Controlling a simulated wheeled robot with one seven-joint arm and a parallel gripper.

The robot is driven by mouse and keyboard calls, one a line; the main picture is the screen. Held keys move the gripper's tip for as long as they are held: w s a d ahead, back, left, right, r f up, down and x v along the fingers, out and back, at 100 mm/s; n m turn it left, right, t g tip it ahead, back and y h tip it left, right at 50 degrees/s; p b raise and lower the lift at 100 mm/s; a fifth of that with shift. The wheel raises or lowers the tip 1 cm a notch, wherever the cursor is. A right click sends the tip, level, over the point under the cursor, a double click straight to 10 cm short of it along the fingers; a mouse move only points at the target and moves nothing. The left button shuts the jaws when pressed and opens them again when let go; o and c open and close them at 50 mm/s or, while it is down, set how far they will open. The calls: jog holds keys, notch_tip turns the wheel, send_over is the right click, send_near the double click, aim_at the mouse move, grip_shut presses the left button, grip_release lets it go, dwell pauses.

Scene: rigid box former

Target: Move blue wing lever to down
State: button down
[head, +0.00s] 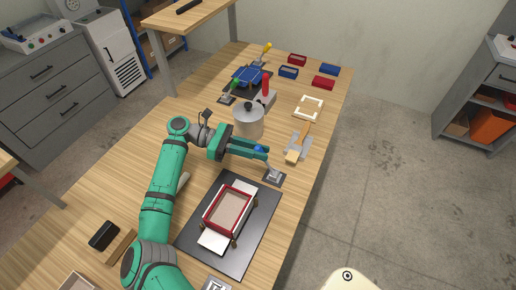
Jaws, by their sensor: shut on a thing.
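The lever's grey base plate (274,178) sits on the table just below the fingertips, near the corner of the black mat. The fingers hide most of the lever's shaft, so its exact tilt is hard to tell.
A red-rimmed box (207,213) with white flaps lies on the black mat (258,235) in front. A grey lidded pot (248,122) stands close behind my gripper. A wooden-handled tool (293,156) lies to the right. Small red and blue trays (323,83) are at the back.

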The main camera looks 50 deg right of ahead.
jog(key=shift+w, duration=0.1)
dwell(0.3)
jog(key=c, duration=1.6)
grip_release()
jog(key=shift+w, duration=0.1)
jog(key=shift+a, duration=0.1)
jog(key=v, duration=1.1)
jog(key=shift+f, duration=0.1)
